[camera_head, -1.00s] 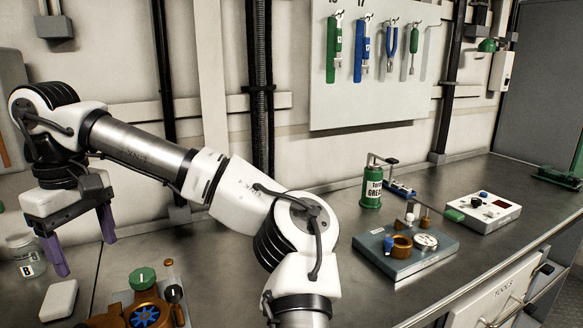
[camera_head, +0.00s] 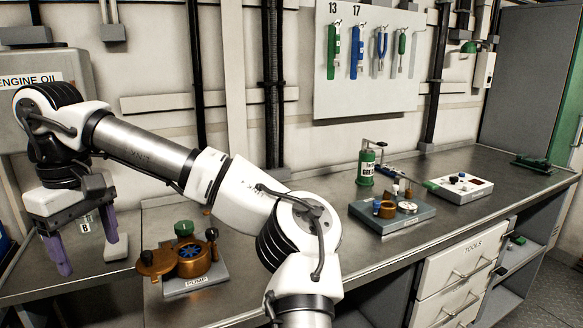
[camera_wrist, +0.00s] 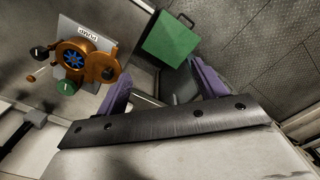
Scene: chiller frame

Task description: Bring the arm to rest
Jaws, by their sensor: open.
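My arm is bent across the left half of the head view. My gripper (camera_head: 88,252) hangs at its far left end with purple fingers pointing down, spread apart and with nothing between them. In the head view it overlaps the left bench, near a white block (camera_head: 117,249) and a jar marked B (camera_head: 85,225); I cannot tell its height above the bench. In the wrist view my gripper (camera_wrist: 163,92) shows its two fingers apart, with floor and a green case (camera_wrist: 173,38) beyond them.
An orange pump (camera_head: 205,268) on a plate stands right of my gripper; it also shows in the wrist view (camera_wrist: 88,62). A grease can (camera_head: 366,168), a blue-grey fixture plate (camera_head: 385,222) and a white control box (camera_head: 460,188) stand on the right bench. An engine oil container (camera_head: 75,90) is behind my arm.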

